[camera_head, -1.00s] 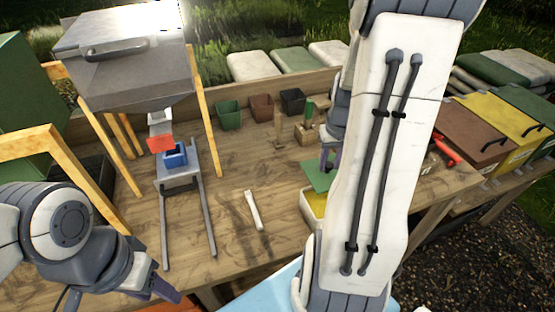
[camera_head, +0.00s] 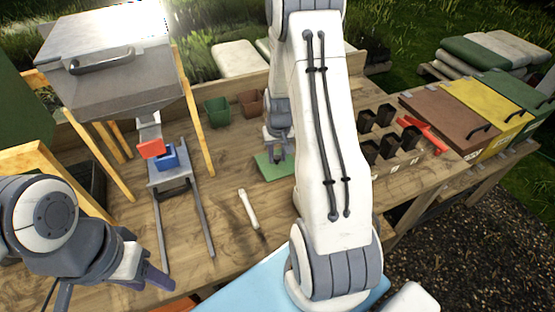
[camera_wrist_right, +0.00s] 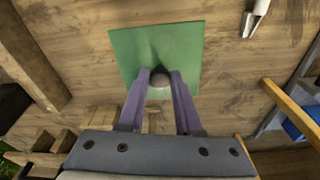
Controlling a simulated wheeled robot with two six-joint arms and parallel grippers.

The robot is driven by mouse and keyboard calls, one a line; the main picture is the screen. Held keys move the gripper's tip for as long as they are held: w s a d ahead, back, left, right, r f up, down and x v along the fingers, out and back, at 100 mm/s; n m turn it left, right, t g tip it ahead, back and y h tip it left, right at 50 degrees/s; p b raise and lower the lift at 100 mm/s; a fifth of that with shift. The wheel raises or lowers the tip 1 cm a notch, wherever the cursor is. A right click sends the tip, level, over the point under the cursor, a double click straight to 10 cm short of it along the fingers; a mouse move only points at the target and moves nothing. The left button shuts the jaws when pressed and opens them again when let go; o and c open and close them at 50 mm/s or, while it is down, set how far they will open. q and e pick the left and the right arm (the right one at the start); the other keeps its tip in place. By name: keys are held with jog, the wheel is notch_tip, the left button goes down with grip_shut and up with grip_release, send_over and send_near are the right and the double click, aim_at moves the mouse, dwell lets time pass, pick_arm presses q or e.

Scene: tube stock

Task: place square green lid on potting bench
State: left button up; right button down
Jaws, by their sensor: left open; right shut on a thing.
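The square green lid (camera_head: 266,164) is over the middle of the wooden potting bench (camera_head: 185,250), right of the blue bin. In the right wrist view the lid (camera_wrist_right: 125,50) is flat, with a round knob (camera_wrist_right: 160,80) at its middle. My right gripper (camera_head: 278,150) is shut on that knob, with one finger on each side in the right wrist view (camera_wrist_right: 159,80). I cannot tell whether the lid touches the wood or hangs slightly above it. My left gripper (camera_head: 155,278) is open and empty at the front left of the bench.
A white-handled tool (camera_head: 247,207) lies just in front of the lid. The hopper (camera_head: 110,70) and blue bin (camera_head: 168,157) on rails stand left. A green pot (camera_head: 217,112) and a brown pot (camera_head: 250,102) stand behind. Black pots (camera_head: 385,115) and a red tool (camera_head: 425,135) are right.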

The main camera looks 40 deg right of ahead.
aim_at(278, 159)
notch_tip(278, 159, down, 2)
jog(key=shift+f+p, duration=0.2)
jog(key=shift+p, duration=0.1)
jog(key=shift+f, duration=0.25)
jog(key=shift+f, duration=0.2)
jog(key=c, duration=0.6)
grip_release()
jog(key=shift+r, duration=0.1)
